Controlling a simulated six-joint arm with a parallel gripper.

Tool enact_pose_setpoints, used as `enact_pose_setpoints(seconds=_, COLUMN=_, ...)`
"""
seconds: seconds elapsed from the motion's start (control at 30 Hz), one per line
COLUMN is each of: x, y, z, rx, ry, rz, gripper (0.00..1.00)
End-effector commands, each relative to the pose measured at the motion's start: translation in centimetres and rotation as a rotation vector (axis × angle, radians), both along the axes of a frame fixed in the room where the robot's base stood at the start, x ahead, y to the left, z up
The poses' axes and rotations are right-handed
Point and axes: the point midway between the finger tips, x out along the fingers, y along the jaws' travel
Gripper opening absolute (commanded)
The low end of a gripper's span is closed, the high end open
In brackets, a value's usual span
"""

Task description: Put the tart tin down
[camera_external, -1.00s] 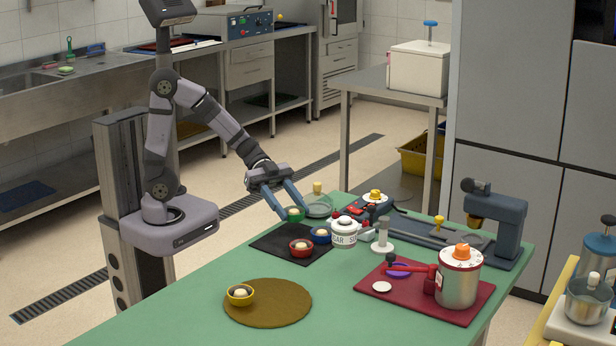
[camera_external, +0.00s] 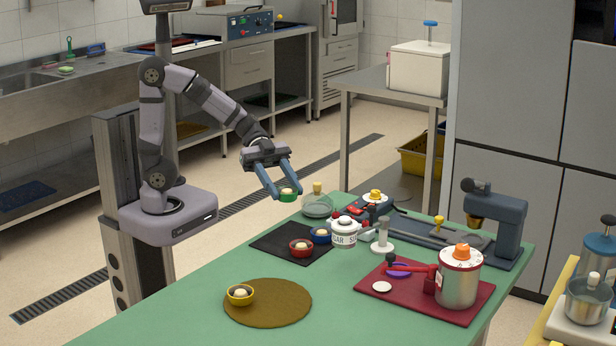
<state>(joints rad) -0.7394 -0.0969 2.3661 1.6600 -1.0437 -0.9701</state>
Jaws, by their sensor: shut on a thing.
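My gripper (camera_external: 284,194) is shut on a small green tart tin (camera_external: 288,195) with pale filling. It holds the tin in the air over the table's far left edge, above and behind the black mat (camera_external: 268,242). A red tin (camera_external: 301,247) and a blue tin (camera_external: 320,235) stand on the black mat's right part. A yellow tin (camera_external: 240,294) stands on the left of a round brown mat (camera_external: 283,309) nearer the camera.
A sugar pot (camera_external: 344,232) and a glass dish (camera_external: 317,205) stand close to the right of the gripper. A red mat (camera_external: 460,305) holds a metal canister (camera_external: 459,278). The green table (camera_external: 220,268) is bare between the black and brown mats.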

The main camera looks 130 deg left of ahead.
Motion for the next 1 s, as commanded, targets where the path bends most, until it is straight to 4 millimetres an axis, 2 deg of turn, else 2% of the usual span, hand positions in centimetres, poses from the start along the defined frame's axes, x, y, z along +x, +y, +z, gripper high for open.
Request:
enact_pose_setpoints(seconds=0.1, x=0.6, y=-4.3, z=0.4, rx=-0.003, ry=0.004, rz=-0.107, gripper=0.20)
enact_pose_setpoints(seconds=0.27, x=0.6, y=-11.3, z=-0.1, rx=-0.006, ry=0.007, rz=-0.279, gripper=0.20)
enact_pose_setpoints(seconds=0.4, x=-0.4, y=-17.7, z=-0.8, rx=-0.004, ry=0.007, rz=-0.440, gripper=0.20)
enact_pose_setpoints(seconds=0.6, x=-2.2, y=-25.9, z=-0.9, rx=-0.001, ry=0.003, rz=-0.635, gripper=0.20)
enact_pose_setpoints(seconds=0.83, x=-2.4, y=-34.2, z=0.8, rx=-0.001, ry=0.000, rz=-0.713, gripper=0.20)
enact_pose_setpoints(seconds=1.0, x=-1.0, y=-40.1, z=2.8, rx=-0.001, ry=0.000, rz=-0.669, gripper=0.20)
